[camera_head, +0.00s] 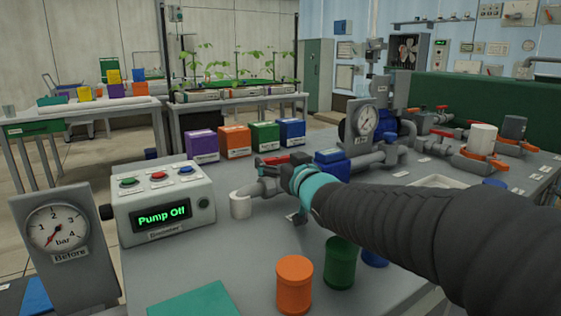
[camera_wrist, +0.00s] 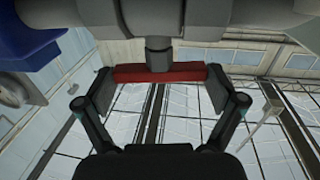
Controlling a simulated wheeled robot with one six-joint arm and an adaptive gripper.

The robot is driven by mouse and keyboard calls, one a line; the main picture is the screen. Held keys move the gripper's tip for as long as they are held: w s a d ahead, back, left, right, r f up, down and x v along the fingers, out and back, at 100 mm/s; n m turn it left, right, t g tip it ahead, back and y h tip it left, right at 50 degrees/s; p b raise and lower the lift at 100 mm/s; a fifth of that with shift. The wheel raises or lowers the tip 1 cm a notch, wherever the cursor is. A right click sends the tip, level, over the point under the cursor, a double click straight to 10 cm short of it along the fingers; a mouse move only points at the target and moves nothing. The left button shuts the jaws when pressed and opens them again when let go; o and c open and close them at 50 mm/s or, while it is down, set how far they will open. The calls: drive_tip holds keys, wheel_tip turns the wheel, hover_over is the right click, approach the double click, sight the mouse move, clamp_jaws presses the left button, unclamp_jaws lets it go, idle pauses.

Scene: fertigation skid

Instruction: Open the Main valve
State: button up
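A red lever handle (camera_wrist: 160,73) sits on a grey stem and pipe (camera_wrist: 159,20) in the wrist view. The two fingers of my gripper (camera_wrist: 159,90) are spread wide, one at each end of the handle. I cannot tell if the pads touch it. In the head view the red handle (camera_head: 274,160) is above the grey pipe (camera_head: 262,187), right of the pump control box. My wrist's teal ring hides part of the valve. No label reading Main is legible.
The pump box (camera_head: 160,203) reads "Pump Off". A gauge (camera_head: 60,230) marked Before stands at left. Orange (camera_head: 294,285) and green (camera_head: 340,262) cylinders stand in front of my arm. Colored boxes (camera_head: 236,141) line the back. A blue part (camera_head: 332,163) adjoins the pipe.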

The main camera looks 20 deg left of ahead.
drive_tip(key=shift+d+r+n+g+y+p, duration=0.1)
drive_tip(key=shift+r+n+g+y+p, duration=0.1)
drive_tip(key=shift+n+g+y+p, duration=0.35)
drive_tip(key=shift+w, duration=0.1)
drive_tip(key=shift+f+n+g+y+p, duration=0.15)
drive_tip(key=shift+n+g+y+p, duration=0.3)
drive_tip(key=shift+g+y, duration=0.1)
drive_tip(key=o, duration=0.8)
drive_tip(key=v, duration=1.2)
